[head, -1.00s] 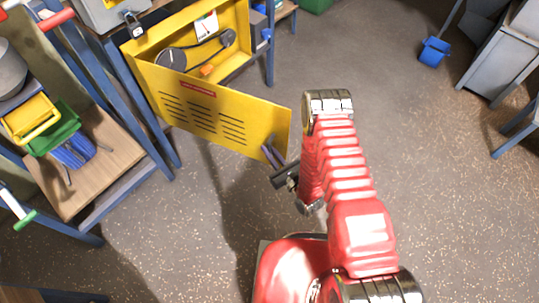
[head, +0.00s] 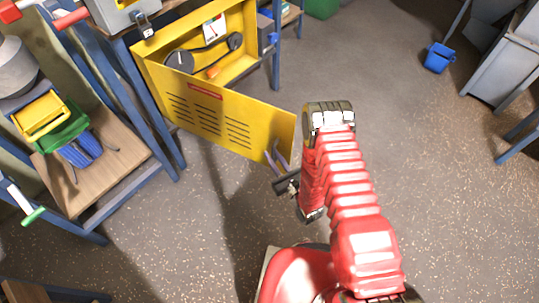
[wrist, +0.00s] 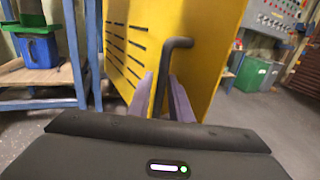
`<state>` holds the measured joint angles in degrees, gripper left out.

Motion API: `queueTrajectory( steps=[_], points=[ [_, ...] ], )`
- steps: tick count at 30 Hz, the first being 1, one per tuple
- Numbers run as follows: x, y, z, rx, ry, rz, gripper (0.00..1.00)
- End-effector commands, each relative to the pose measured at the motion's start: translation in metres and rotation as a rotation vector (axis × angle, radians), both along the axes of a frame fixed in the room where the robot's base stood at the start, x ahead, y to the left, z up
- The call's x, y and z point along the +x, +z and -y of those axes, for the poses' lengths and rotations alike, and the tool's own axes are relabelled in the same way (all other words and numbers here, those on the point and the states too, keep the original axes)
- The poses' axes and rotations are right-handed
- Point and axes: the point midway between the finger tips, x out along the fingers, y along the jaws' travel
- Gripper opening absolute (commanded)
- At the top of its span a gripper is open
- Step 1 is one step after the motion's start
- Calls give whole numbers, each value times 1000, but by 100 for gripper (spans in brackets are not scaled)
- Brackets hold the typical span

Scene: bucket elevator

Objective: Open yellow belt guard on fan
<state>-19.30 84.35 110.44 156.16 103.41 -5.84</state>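The yellow belt guard door (head: 215,115), with dark slots and a red label, stands swung open from the yellow housing (head: 147,62) on the fan frame. The belt and pulleys (head: 205,50) inside are exposed. In the wrist view the guard door (wrist: 193,30) fills the middle, with a dark bent handle (wrist: 176,43) on its face. My gripper (head: 277,151) is at the door's free lower right corner. In the wrist view my gripper's fingers (wrist: 161,76) stand spread on either side of the handle; whether they touch it is hard to tell.
A blue-legged bench (head: 105,180) at left holds yellow, green and blue bins (head: 42,115). A blue bucket (head: 438,58) stands on the floor at upper right, near grey equipment (head: 500,60). The floor right of my arm is clear.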

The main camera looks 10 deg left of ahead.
Motion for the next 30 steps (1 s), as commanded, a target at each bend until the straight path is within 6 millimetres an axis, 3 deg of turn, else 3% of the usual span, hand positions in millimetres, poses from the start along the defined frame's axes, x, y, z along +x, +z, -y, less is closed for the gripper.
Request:
queueTrajectory(
  steps=[16,30],
  points=[
    [-8,0,2,1,10,-1,18],
    [-61,-1,54,1,6,-4,18]
  ],
)
